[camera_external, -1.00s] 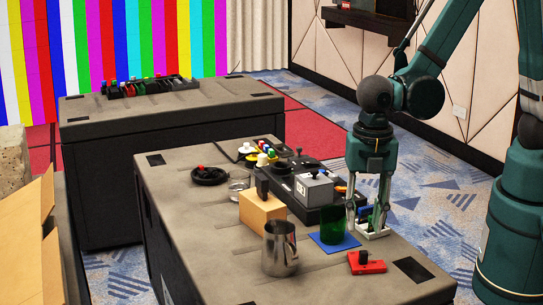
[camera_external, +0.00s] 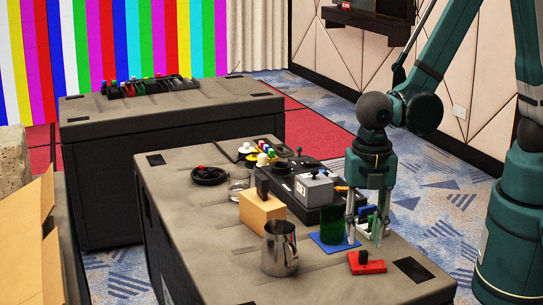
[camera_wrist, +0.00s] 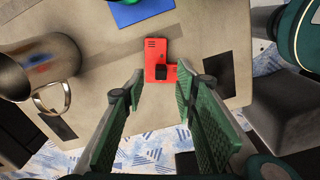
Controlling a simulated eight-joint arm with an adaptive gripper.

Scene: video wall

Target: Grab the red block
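The red block (camera_external: 367,266) lies on the near right part of the table and has a small black part on top. It also shows in the wrist view (camera_wrist: 157,60), ahead of the fingertips and roughly centred between them. My gripper (camera_external: 364,240) is open and points down, just behind the red block in the external view. In the wrist view my gripper (camera_wrist: 158,92) has its two green fingers spread with nothing between them. The fingers look apart from the block; their exact height above the table is hard to tell.
A metal pitcher (camera_external: 280,250) stands left of the block. A green cup (camera_external: 331,225) stands on a blue square (camera_external: 322,246) beside my fingers. A tan block (camera_external: 262,214) and a black console (camera_external: 283,185) lie farther back. The table's edge is close to the red block.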

